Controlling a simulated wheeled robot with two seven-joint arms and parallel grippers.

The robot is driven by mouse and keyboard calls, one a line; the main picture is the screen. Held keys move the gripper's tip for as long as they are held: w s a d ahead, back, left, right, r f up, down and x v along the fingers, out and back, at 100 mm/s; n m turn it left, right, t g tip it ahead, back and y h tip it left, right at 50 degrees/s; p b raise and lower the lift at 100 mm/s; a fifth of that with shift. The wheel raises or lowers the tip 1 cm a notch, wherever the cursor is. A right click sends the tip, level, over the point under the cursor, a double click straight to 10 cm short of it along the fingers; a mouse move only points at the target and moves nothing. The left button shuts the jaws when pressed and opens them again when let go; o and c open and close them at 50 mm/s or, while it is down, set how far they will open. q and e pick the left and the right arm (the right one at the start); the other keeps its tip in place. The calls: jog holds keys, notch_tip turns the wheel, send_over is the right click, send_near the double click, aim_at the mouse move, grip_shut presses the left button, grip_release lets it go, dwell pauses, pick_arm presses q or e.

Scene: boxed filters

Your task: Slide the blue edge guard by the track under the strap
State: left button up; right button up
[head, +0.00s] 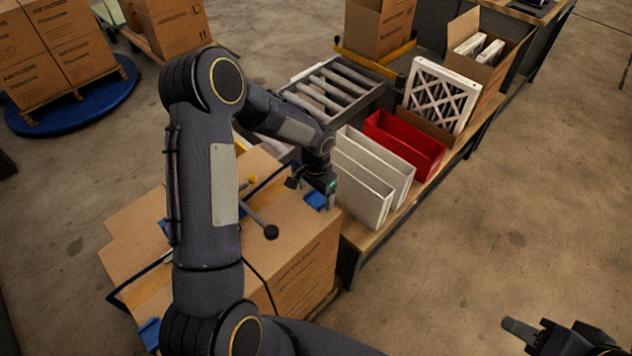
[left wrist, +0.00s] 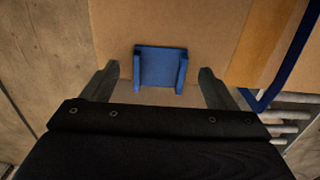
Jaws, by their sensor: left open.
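A blue edge guard (head: 315,200) lies on the top of a large cardboard box (head: 295,235), near the edge facing the workbench. In the left wrist view the guard (left wrist: 160,68) shows as a blue plate with two raised sides, between my open fingertips. My left gripper (head: 328,203) is open and empty, right at the guard; contact cannot be told. The dark blue strap (head: 268,178) runs across the box top; in the left wrist view the strap (left wrist: 297,60) lies right of the guard, apart from it. My right gripper (head: 545,335) is at the bottom right, away from the box.
Another blue piece (head: 150,333) sits at the box's lower left. A lever with a black knob (head: 271,232) stands on the box. The workbench holds white bins (head: 360,185), a red bin (head: 405,145), a roller track (head: 330,92) and a framed filter (head: 440,95).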

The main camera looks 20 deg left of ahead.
aim_at(283, 174)
pick_arm(q)
jog(key=shift+f, duration=0.65)
jog(key=c, duration=1.1)
jog(key=shift+w+a, duration=0.3)
jog(key=shift+a, duration=0.65)
jog(key=shift+w+a, duration=0.35)
jog(key=shift+a, duration=0.6)
jog(key=shift+w+a, duration=0.3)
jog(key=shift+a, duration=0.65)
jog(key=shift+a, duration=0.1)
jog(key=shift+w+a, duration=0.35)
jog(key=shift+a, duration=0.55)
jog(key=shift+w+a, duration=0.3)
jog(key=shift+a, duration=0.65)
jog(key=shift+w+a, duration=0.35)
jog(key=shift+a, duration=0.55)
jog(key=shift+a, duration=0.1)
jog(key=shift+w+a, duration=0.35)
jog(key=shift+a, duration=0.45)
